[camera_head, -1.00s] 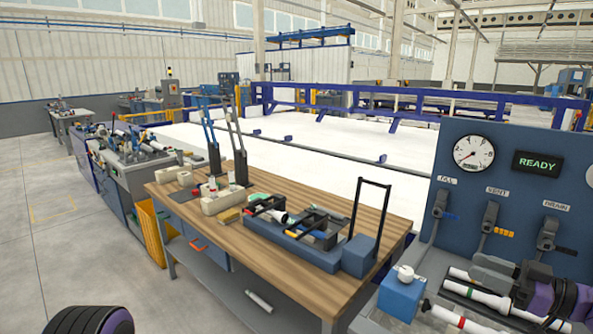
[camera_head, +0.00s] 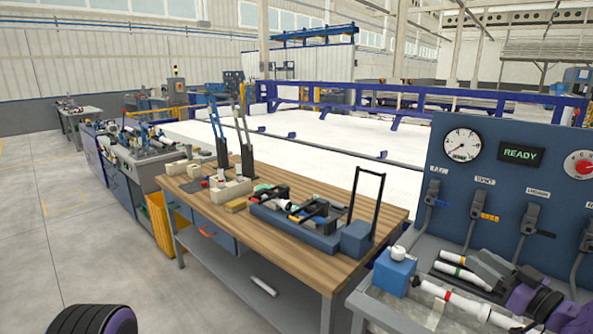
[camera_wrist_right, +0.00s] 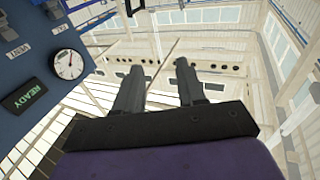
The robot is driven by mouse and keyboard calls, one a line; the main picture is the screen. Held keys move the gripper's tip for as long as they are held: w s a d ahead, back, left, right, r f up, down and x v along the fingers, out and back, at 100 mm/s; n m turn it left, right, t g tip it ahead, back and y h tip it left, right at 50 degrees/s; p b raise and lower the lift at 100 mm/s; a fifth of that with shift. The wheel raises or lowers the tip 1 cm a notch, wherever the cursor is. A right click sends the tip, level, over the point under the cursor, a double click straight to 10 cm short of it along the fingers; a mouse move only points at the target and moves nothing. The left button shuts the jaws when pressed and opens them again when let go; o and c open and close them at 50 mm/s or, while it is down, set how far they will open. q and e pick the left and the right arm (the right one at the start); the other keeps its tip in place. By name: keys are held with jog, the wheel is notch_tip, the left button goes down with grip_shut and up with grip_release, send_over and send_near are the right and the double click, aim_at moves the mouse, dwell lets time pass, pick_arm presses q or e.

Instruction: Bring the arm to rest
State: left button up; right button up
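My right gripper (camera_head: 488,268) is at the lower right of the head view, above the grey bench in front of the blue panel. In the right wrist view its two dark fingers (camera_wrist_right: 160,92) stand apart with nothing between them. The fingers point up toward the roof and windows there. My left gripper is out of view.
The blue panel (camera_head: 431,165) has gauges, a READY display (camera_head: 521,152) and several levers. A blue block with a white fitting (camera_head: 394,274) stands on the bench. A wooden-topped table (camera_head: 290,262) with pipe parts and tools stands left of it. Open floor (camera_head: 40,250) lies at the left.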

jog(key=s+a+f+m+g+h, duration=0.25)
jog(key=f+m+h, duration=0.25)
jog(key=f, duration=0.6)
jog(key=s+a+f+m+g+h, duration=0.1)
jog(key=s+f+m+g+h, duration=0.3)
jog(key=f, duration=0.8)
jog(key=s+a+f+m+g, duration=0.1)
jog(key=s+a+f+g, duration=0.1)
jog(key=s+f, duration=0.4)
jog(key=s+a+f+g+h+b, duration=0.1)
jog(key=s+a+f+g, duration=0.2)
jog(key=s, duration=0.9)
jog(key=s+a+f+m+g+h, duration=0.1)
jog(key=s+a+f+g, duration=0.1)
jog(key=s+f, duration=0.7)
jog(key=shift+s+a+f+m+b, duration=0.2)
jog(key=shift+a+m+b, duration=0.15)
jog(key=shift+a, duration=0.2)
